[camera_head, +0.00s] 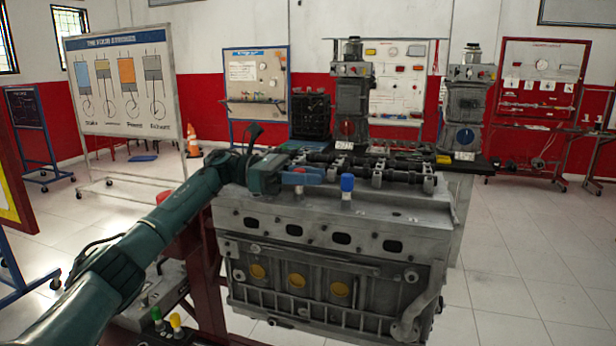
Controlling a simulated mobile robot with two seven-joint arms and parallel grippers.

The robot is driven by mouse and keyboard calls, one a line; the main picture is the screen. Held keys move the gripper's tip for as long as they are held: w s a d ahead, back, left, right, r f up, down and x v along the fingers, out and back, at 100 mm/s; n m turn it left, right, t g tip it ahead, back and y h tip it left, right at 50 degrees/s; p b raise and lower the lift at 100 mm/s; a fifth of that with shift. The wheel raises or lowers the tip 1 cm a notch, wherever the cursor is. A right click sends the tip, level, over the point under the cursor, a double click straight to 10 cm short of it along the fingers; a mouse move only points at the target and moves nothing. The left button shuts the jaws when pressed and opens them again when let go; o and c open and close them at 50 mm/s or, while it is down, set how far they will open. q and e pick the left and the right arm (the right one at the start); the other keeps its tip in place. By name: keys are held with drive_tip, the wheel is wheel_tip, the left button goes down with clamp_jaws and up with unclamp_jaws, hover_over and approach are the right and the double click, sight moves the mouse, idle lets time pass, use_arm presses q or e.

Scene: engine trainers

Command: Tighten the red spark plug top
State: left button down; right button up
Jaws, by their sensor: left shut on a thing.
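The engine block (335,225) stands in the middle of the view, with a camshaft along its top. My left gripper (300,176) reaches in over the left part of the engine top. It is shut on the red spark plug top (298,169), of which only a small red bit shows between the fingers. The fingers hide the rest, so I cannot tell how deep it sits. A blue spark plug top (347,184) stands upright on the engine, to the right of the gripper. My right gripper is out of view.
A green top (157,314) and a yellow top (176,321) stand on the stand at lower left. Two engine trainers (352,95) (467,100) stand behind the engine. The floor to the right is clear.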

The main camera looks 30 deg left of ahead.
use_arm(q)
drive_tip(key=c, duration=1.2)
unclamp_jaws()
drive_tip(key=shift+c, duration=0.2)
drive_tip(key=b+v, duration=0.2)
drive_tip(key=v, duration=1)
drive_tip(key=shift+w+r, duration=0.1)
drive_tip(key=shift+s+a, duration=0.2)
drive_tip(key=shift+a, duration=0.3)
